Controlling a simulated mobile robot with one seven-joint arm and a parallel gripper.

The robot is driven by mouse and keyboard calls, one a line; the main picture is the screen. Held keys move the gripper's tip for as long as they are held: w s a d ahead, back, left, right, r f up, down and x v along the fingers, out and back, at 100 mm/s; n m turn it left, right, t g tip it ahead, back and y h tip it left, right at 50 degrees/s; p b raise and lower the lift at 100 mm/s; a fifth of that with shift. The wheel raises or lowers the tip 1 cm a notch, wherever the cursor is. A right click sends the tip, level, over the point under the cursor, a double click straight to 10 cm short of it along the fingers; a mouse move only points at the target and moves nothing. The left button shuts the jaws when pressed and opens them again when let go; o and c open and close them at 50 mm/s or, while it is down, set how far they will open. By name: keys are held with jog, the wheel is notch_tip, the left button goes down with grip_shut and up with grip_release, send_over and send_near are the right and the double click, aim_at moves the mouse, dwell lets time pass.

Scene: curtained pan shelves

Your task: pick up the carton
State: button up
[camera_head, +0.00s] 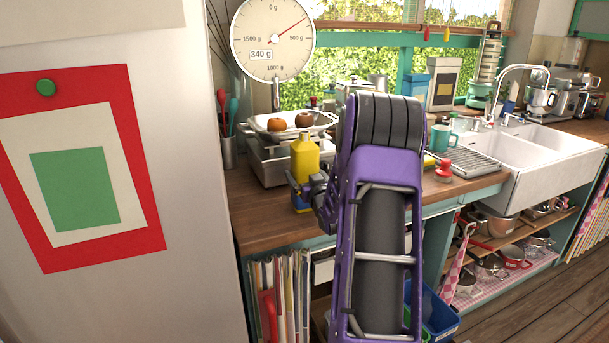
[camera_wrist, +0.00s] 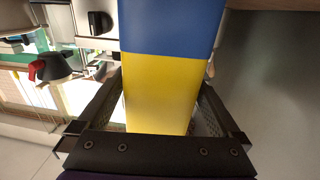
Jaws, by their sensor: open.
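The carton (camera_head: 305,157) is yellow above and blue at its base. It stands upright on the wooden counter, in front of the kitchen scale. In the wrist view the carton (camera_wrist: 160,92) fills the middle, with its yellow part between my fingers and its blue part beyond them. My gripper (camera_wrist: 163,88) is open, with one finger on each side of the carton. I cannot tell whether either finger touches it. In the head view my gripper (camera_head: 306,190) is at the carton's lower part, and my arm hides the counter to its right.
The scale (camera_head: 272,43) with round brown items in its pan stands behind the carton. A teal mug (camera_head: 440,138), a red-topped object (camera_head: 443,166) and the sink (camera_head: 535,145) are to the right. A pale wall panel (camera_head: 180,150) stands close at left.

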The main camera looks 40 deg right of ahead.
jog(key=c, duration=1.1)
